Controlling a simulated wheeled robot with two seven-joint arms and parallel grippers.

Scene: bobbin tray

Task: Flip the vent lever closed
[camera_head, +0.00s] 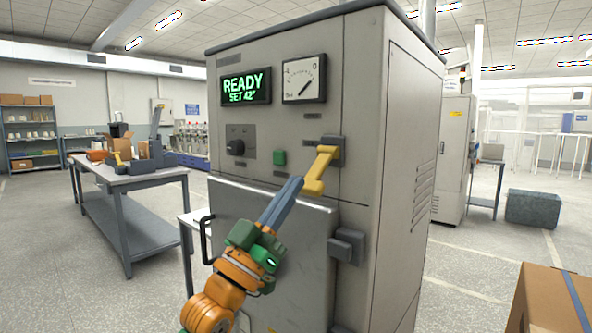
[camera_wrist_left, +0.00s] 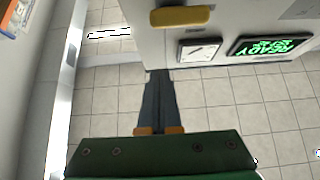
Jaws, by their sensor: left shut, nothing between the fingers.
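The yellow vent lever (camera_head: 321,170) sits on a dark grey mount (camera_head: 336,146) on the front of a grey cabinet. Its arm slants down from the mount, with a thicker grip at the lower end. My left gripper (camera_head: 296,181) reaches up from below with its blue-grey fingers shut and empty. The tips are close to the left side of the lever's grip; whether they touch is unclear. In the left wrist view the shut fingers (camera_wrist_left: 158,74) point toward the yellow grip (camera_wrist_left: 180,17), with a visible gap in the picture. My right gripper is not in view.
The grey cabinet (camera_head: 395,160) carries a green READY display (camera_head: 246,86), a gauge (camera_head: 304,78), a dark knob (camera_head: 235,147) and a green button (camera_head: 280,157). A lower door (camera_head: 285,220) has a black handle (camera_head: 207,240). A cardboard box (camera_head: 550,300) stands at lower right.

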